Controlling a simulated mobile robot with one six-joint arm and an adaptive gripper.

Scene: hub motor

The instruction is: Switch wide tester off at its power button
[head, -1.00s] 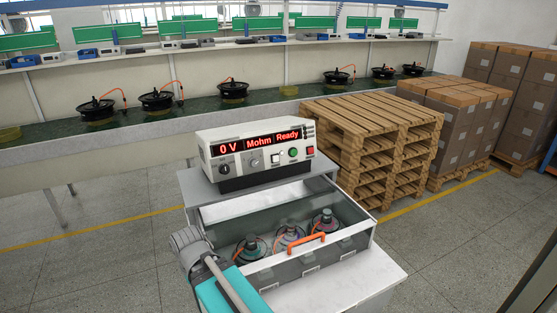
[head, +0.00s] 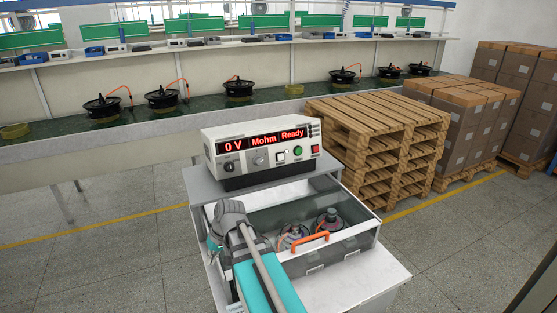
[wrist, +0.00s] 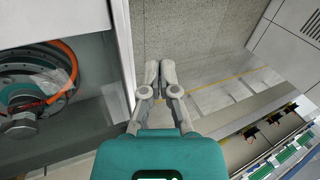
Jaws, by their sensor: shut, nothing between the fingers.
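The wide tester (head: 255,171) is a white box with a dark base on the grey cart in the head view. Its display (head: 262,138) glows red with "0 V", "Mohm" and "Ready". Its front has dark knobs, a white button (head: 281,155), a green button (head: 298,151) and a red button (head: 315,149); their labels are too small to read. My gripper (wrist: 160,71) shows in the wrist view with its fingers together and empty, above the floor beside the clear-walled box. In the head view my arm stands in front of the tester, over the box's left side.
The clear-walled box (head: 361,241) with an orange handle (head: 309,244) holds hub motors, one partly visible in the wrist view (wrist: 41,85). Wooden pallets (head: 378,120) stand right of the cart. A long workbench (head: 210,108) runs behind. Floor left of the cart is clear.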

